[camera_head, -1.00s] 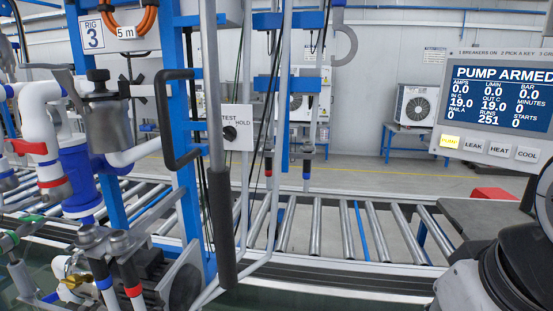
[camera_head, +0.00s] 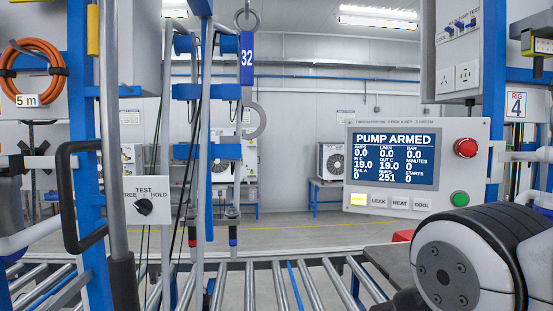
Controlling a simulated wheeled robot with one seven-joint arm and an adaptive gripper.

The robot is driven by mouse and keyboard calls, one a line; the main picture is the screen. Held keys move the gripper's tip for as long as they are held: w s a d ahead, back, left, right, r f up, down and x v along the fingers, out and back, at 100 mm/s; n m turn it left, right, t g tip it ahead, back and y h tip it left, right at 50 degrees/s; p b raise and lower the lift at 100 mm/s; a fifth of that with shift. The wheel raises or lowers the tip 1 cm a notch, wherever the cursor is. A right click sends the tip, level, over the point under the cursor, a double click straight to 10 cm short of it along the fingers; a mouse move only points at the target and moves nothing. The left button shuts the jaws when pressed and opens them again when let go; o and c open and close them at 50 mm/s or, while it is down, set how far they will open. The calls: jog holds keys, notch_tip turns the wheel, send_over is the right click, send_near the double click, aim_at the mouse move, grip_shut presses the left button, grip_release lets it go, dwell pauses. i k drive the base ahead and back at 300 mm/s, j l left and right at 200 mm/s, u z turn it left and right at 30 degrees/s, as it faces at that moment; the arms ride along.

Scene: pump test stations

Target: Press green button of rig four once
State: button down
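The control panel (camera_head: 396,170) hangs at right of centre in the head view. Its screen (camera_head: 393,159) reads PUMP ARMED, with 251 runs. The green button (camera_head: 460,199) is at the panel's lower right, below a red button (camera_head: 466,148). The RIG 4 sign (camera_head: 516,105) is on the blue frame right of the panel. A rounded white and black link of my arm is at the lower right, just below the green button. My gripper is not in view.
A roller conveyor (camera_head: 260,282) crosses the bottom. A metal ring (camera_head: 254,120) and tag 32 (camera_head: 247,58) hang near the centre. An outlet box (camera_head: 467,76) is above the panel.

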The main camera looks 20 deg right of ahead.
aim_at(460, 199)
jog(key=z, duration=0.95)
